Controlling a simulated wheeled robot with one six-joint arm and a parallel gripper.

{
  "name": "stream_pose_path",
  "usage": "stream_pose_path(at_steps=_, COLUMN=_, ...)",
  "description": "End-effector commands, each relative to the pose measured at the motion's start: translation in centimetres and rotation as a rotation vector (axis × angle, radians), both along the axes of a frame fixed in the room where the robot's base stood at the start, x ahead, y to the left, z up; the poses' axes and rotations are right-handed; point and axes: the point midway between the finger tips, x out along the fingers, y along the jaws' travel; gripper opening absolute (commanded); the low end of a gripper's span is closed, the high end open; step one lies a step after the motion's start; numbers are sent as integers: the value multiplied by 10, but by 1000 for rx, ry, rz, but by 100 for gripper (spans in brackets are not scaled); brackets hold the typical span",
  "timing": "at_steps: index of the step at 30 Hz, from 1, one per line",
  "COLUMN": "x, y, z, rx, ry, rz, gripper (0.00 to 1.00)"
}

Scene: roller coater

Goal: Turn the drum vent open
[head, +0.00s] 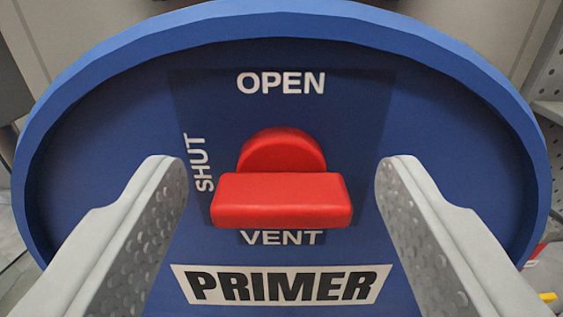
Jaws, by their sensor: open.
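The drum vent's red handle (281,200) is a horizontal bar in front of a round red hub (281,150). It sits on a dark blue plate on the blue drum lid (330,50). White lettering reads OPEN (281,83) above the hub, SHUT (198,163) to its left and VENT (281,238) below the bar. The bar lies level, its left end below the SHUT mark. My gripper (281,172) is open, one finger on each side of the handle, with a gap to the bar on both sides. I see no contact.
A white PRIMER label (281,285) is on the lid below the handle. The drum's raised blue rim (90,72) curves around the lid. A grey perforated panel (549,75) stands at the right edge. The lid around the handle is clear.

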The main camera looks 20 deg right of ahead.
Motion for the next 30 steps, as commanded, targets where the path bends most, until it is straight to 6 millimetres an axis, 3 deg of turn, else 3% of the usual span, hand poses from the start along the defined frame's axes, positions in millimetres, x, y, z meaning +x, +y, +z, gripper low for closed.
stream_pose_path(at_steps=9, x=1, y=0, z=0, rx=0, ry=0, rz=0, gripper=60)
stream_pose_path(at_steps=16, x=1, y=0, z=0, rx=0, ry=0, rz=0, gripper=17)
stream_pose_path(at_steps=30, x=1, y=-1, z=0, rx=108, ry=-31, rz=0, gripper=17)
